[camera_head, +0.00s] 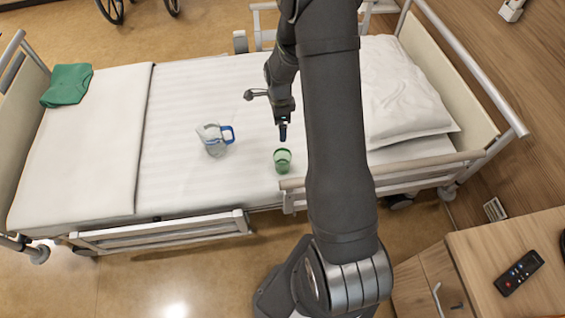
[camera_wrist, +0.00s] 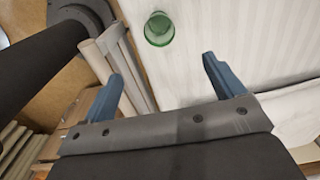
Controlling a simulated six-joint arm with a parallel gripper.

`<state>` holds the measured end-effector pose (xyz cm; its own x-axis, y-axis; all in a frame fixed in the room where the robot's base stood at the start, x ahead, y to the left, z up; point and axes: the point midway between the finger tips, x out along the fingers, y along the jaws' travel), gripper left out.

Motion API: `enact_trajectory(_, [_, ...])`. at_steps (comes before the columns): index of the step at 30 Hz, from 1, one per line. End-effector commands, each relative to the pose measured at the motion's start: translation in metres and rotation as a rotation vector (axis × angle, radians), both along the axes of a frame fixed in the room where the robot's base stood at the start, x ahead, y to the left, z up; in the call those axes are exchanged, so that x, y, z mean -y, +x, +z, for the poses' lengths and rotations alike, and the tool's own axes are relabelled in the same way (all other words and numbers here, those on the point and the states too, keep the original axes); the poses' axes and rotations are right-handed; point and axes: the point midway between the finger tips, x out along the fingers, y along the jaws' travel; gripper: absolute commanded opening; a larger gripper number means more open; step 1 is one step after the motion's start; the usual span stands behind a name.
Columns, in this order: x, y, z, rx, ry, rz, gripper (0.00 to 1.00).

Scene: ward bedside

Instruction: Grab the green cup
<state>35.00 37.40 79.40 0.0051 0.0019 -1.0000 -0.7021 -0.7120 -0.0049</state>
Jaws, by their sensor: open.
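The green cup (camera_head: 282,160) is translucent and stands on the white bed sheet, near the bed edge closest to me. My gripper (camera_head: 283,131) is above the bed, just behind the cup in the head view, pointing down. In the wrist view the green cup (camera_wrist: 158,29) is at the top, beyond the fingertips. There the two blue fingers of my gripper (camera_wrist: 165,68) are wide apart with nothing between them.
A clear jug with a blue handle (camera_head: 215,139) is on the bed left of the cup. The bed's side rail (camera_head: 380,176) runs close to the cup. A pillow (camera_head: 400,92) lies right; a green folded cloth (camera_head: 67,84) lies far left. A bedside cabinet (camera_head: 485,255) stands lower right.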

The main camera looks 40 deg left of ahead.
Motion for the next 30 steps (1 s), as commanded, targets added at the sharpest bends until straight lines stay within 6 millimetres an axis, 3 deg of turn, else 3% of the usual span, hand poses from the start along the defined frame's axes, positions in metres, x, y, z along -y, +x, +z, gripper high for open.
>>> enact_trajectory(2, [0.013, -0.002, -0.006, -0.009, -0.006, -0.079, 0.87])
enact_trajectory(6, [0.010, -0.002, -0.034, -0.009, -0.005, -0.068, 0.87])
enact_trajectory(16, [0.010, -0.002, -0.070, -0.007, -0.004, -0.066, 0.87])
enact_trajectory(30, [0.009, -0.001, -0.151, -0.006, -0.003, -0.065, 0.87])
